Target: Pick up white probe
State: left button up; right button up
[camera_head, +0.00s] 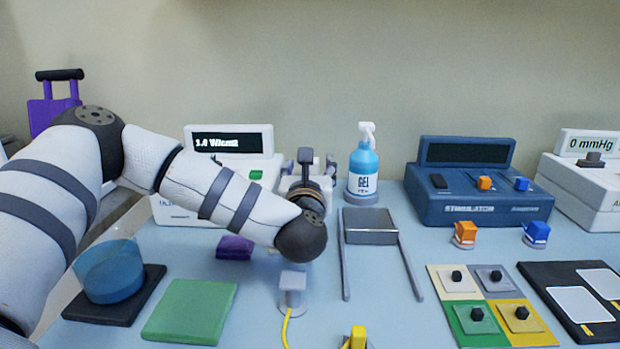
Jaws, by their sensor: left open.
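My left arm comes in from the left and reaches over the table. My left gripper (316,165) is open at the back of the table, beside the white ultrasound unit. White parts show behind and around its dark fingers, but the gripper and wrist hide most of them. I cannot tell whether they are the white probe or a holder. A pale grey-white T-shaped piece (293,281) with a yellow cable stands upright on the table in front of my wrist, apart from the gripper. My right gripper is not in view.
The ultrasound unit (262,171) stands behind my forearm. A dark blue stimulator (475,185) is farther right. A green pad (190,311) and purple block (235,247) lie at left.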

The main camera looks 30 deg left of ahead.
pick_arm(q)
jog(key=shift+x, duration=1.1)
jog(key=shift+d, duration=0.1)
grip_shut()
